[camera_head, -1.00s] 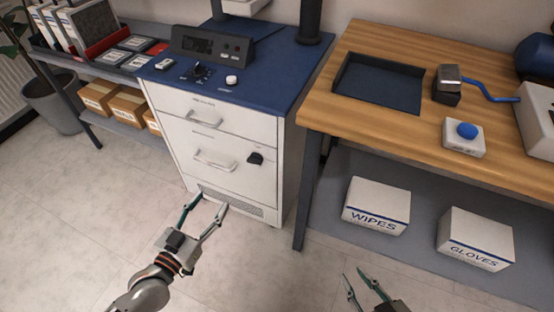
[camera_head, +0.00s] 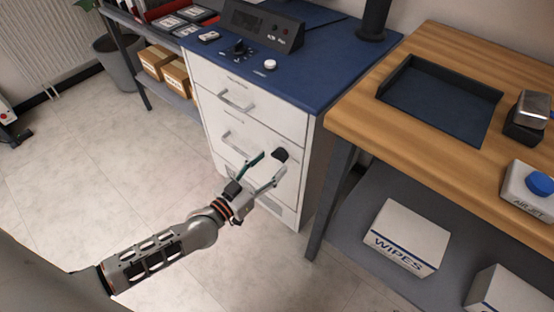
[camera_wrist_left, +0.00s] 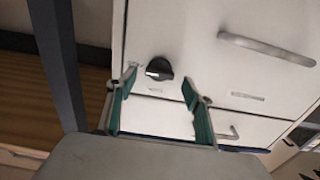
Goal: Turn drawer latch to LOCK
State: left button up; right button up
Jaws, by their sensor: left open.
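The drawer latch (camera_head: 280,155) is a black knob on the right side of the white cabinet's lower drawer front (camera_head: 222,122). It also shows in the left wrist view (camera_wrist_left: 159,68), with a pale mark on its face. My left gripper (camera_head: 270,168) is open and empty, with its fingers pointing at the latch from just in front and below. In the left wrist view the green-padded fingers of the left gripper (camera_wrist_left: 160,88) stand to either side of the latch, which looks beyond their tips. Contact is not visible. My right gripper is out of view.
Two metal drawer handles are left of the latch, the upper (camera_head: 236,101) and the lower (camera_head: 234,143). A wooden table (camera_head: 420,130) stands to the right, with a WIPES box (camera_head: 407,237) on its lower shelf. Open floor (camera_head: 100,190) lies to the left.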

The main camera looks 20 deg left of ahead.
aim_at(280, 156)
pick_arm(q)
jog(key=shift+x, duration=1.45)
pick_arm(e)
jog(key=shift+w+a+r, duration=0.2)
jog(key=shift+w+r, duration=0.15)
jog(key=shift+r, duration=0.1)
pick_arm(q)
jog(key=c, duration=1.1)
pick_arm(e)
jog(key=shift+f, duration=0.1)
